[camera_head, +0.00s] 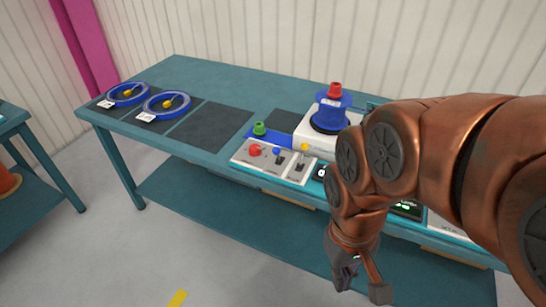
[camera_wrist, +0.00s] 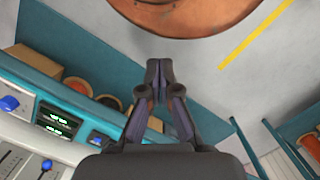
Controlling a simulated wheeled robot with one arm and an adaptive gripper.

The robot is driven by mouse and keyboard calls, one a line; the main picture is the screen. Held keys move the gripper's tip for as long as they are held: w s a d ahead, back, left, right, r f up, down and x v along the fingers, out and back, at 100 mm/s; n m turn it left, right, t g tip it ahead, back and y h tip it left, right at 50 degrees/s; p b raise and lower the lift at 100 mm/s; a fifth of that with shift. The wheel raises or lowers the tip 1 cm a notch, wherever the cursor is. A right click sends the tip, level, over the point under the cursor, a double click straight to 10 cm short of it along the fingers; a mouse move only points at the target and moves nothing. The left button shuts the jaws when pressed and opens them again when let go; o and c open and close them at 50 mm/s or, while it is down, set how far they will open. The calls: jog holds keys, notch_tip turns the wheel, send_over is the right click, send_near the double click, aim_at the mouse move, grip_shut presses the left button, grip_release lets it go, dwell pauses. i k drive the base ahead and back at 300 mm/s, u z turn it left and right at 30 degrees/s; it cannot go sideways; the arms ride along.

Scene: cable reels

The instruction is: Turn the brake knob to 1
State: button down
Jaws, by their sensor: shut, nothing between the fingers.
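A control panel (camera_head: 270,173) sits along the front edge of the teal table. It carries a red knob (camera_head: 255,150), a small blue knob (camera_head: 276,152) and black levers. I cannot read which one is the brake knob, nor any setting. In the wrist view a blue knob (camera_wrist: 9,103) shows at the far left, and another blue knob (camera_wrist: 46,164) at the bottom left. My gripper (camera_wrist: 158,68) is shut and empty, pointing down over the floor in front of the table. In the head view it hangs (camera_head: 360,280) below the tabletop, apart from every control.
A blue reel (camera_head: 331,112) with a red top stands on a white machine behind the panel. Two blue rings (camera_head: 127,94) (camera_head: 166,105) lie at the table's left. Green displays (camera_wrist: 57,121) show in the wrist view. My arm covers the panel's right side.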

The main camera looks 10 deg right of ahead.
aim_at(255, 150)
jog(key=z, duration=0.05)
jog(key=k, duration=0.5)
jog(key=u, duration=0.7)
jog(key=i, duration=0.9)
